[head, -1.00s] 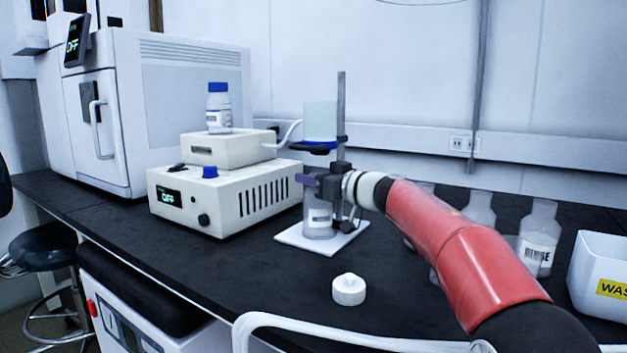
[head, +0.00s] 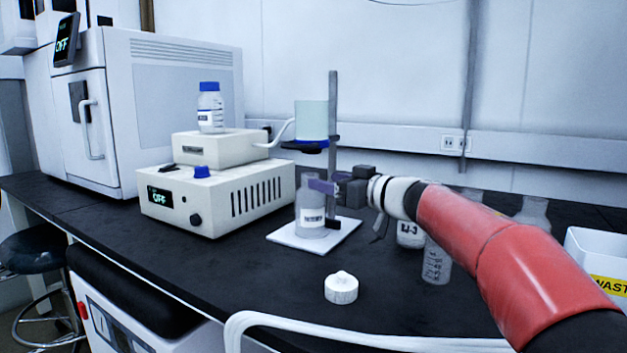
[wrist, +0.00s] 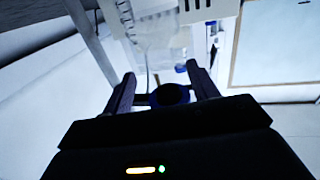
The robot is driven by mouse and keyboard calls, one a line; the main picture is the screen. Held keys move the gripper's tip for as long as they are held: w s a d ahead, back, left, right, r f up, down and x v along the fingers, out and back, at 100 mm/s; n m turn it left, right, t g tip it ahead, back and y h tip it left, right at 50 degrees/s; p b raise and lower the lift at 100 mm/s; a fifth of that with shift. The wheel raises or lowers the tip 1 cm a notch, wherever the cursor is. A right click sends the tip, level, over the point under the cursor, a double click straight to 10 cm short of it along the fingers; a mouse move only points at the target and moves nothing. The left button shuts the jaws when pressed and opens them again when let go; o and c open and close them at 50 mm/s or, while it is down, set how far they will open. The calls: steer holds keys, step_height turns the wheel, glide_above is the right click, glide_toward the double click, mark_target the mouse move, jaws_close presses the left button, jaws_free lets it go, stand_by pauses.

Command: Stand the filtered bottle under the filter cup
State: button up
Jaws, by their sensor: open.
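The filtered bottle (head: 312,212), clear with a white label, stands upright on the white base plate (head: 335,232) of the filter stand. The filter cup (head: 311,120), pale green with a blue rim at its bottom, is held on the stand's post above the bottle, with a gap between them. My gripper (head: 322,187) is open at the bottle's upper right side; its near finger overlaps the bottle in the head view. I cannot tell whether it touches. In the wrist view, my open gripper (wrist: 162,85) has a dark round shape between its fingers, unclear.
A white cap (head: 341,288) lies on the black bench in front. A pump box (head: 215,205) stands left, with a blue-capped bottle (head: 210,108) on top. A white waste bin (head: 595,250) is at right.

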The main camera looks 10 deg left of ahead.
steer(key=shift+v, duration=2.2)
